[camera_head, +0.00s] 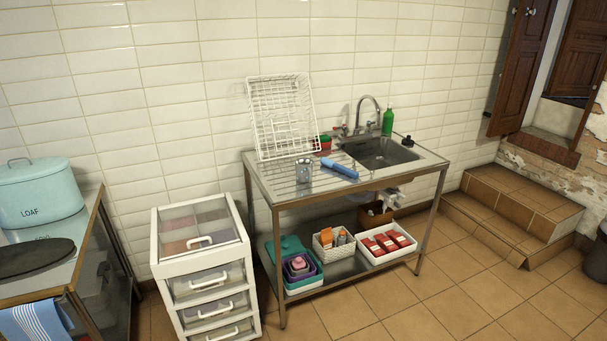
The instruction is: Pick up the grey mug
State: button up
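A small grey mug (304,170), speckled in look, stands on the ribbed drainboard of the metal sink table (270,186), near its front left. A blue object (340,170) lies just to the right of it. The white wire rack (282,118) leans on the wall behind it. The mug's handle cannot be made out. My gripper is not in view.
A white drawer unit (203,268) stands left of the sink table. A bread bin (38,192) sits on the left table. The sink (380,153) has a green bottle (388,121) behind it. Tiled steps (515,207) are at right. Floor in front is clear.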

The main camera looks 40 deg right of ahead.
aim_at(306, 172)
jog(key=z, duration=0.05)
jog(key=i, duration=0.9)
jog(key=u, duration=0.05)
